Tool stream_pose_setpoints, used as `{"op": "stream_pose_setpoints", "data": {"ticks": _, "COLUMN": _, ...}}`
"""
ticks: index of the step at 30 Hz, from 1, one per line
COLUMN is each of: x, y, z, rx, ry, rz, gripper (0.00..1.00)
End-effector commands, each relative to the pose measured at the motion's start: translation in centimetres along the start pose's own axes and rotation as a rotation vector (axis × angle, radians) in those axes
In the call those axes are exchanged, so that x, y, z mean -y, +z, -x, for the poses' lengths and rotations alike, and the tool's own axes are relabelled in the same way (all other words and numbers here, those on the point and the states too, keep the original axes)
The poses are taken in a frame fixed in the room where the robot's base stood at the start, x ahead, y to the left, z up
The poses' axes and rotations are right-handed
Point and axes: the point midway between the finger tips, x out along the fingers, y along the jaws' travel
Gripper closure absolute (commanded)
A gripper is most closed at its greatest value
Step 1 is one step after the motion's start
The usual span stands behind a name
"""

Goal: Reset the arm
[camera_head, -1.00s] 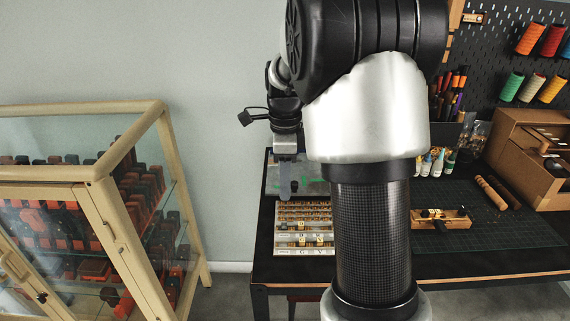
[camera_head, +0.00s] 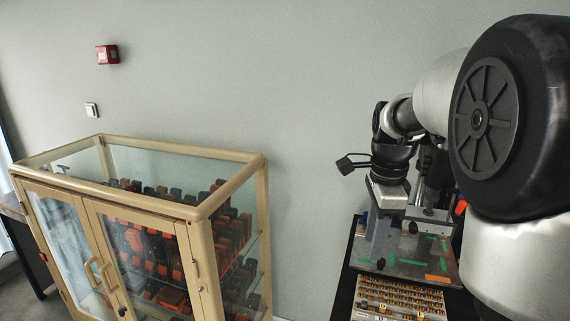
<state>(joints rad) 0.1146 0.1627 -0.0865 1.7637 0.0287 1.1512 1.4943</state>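My arm fills the right side of the view. Its end hangs down in front of the grey wall, and my gripper (camera_head: 377,240) points downward over the left part of a grey metal plate (camera_head: 408,266) on the dark table. The fingers show edge-on, so their opening cannot be made out, and nothing can be seen held between them.
A tray of small brass type (camera_head: 398,296) lies in front of the plate. A wood-framed glass cabinet (camera_head: 195,212) with red and black blocks stands at left. A floor gap separates it from the dark table (camera_head: 343,290). My arm hides the table's right part.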

Motion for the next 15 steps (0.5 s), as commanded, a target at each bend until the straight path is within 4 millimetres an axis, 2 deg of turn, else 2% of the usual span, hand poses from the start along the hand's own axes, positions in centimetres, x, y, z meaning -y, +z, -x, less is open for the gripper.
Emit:
{"op": "stream_pose_setpoints", "data": {"ticks": 1, "x": -1.6, "y": 0.8, "z": 2.9, "rx": 0.002, "ry": -0.041, "rz": 0.126, "gripper": 0.66}}
{"op": "stream_pose_setpoints", "data": {"ticks": 3, "x": -4.1, "y": 1.9, "z": 5.4, "rx": -0.004, "ry": -0.095, "rz": 0.335, "gripper": 0.66}}
{"op": "stream_pose_setpoints", "data": {"ticks": 6, "x": -7.9, "y": 3.2, "z": 8.2, "rx": -0.034, "ry": -0.172, "rz": 0.645, "gripper": 0.66}}
{"op": "stream_pose_setpoints", "data": {"ticks": 10, "x": -12.6, "y": 4.6, "z": 10.4, "rx": -0.109, "ry": -0.263, "rz": 1.04, "gripper": 0.66}}
{"op": "stream_pose_setpoints", "data": {"ticks": 15, "x": -17.2, "y": 5.4, "z": 11.2, "rx": -0.228, "ry": -0.336, "rz": 1.441, "gripper": 0.66}}
